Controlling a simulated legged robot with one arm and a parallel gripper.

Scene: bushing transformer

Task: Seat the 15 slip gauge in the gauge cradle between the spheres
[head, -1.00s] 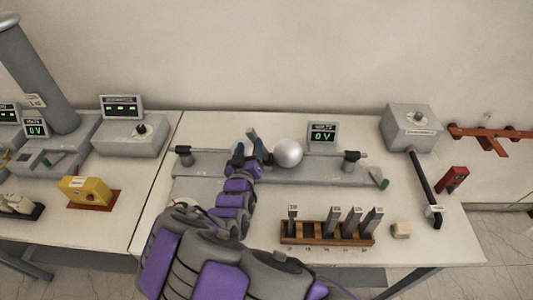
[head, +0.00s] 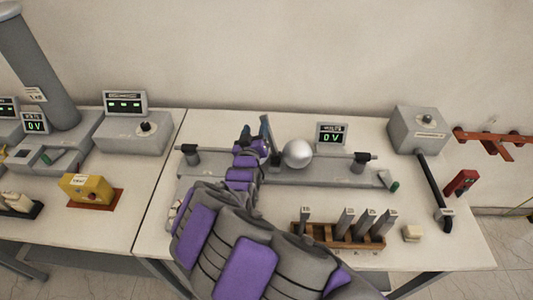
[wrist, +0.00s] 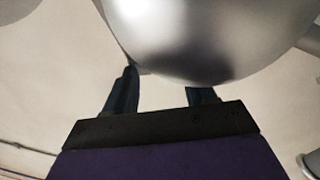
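My gripper (head: 255,132) is over the long grey rail (head: 315,178), just left of the shiny sphere (head: 298,153). In the wrist view its two dark blue fingers (wrist: 160,93) stand apart. The wooden gauge rack (head: 340,239) holds several upright grey gauges, with a gap after the leftmost one (head: 305,220). The 15 gauge cannot be picked out; the labels are too small to read. The cradle and second sphere are hidden behind my gripper in the head view.
A meter (head: 331,134) reading 0 V stands behind the sphere. A grey box (head: 417,130) and black lever (head: 436,190) are at the right.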

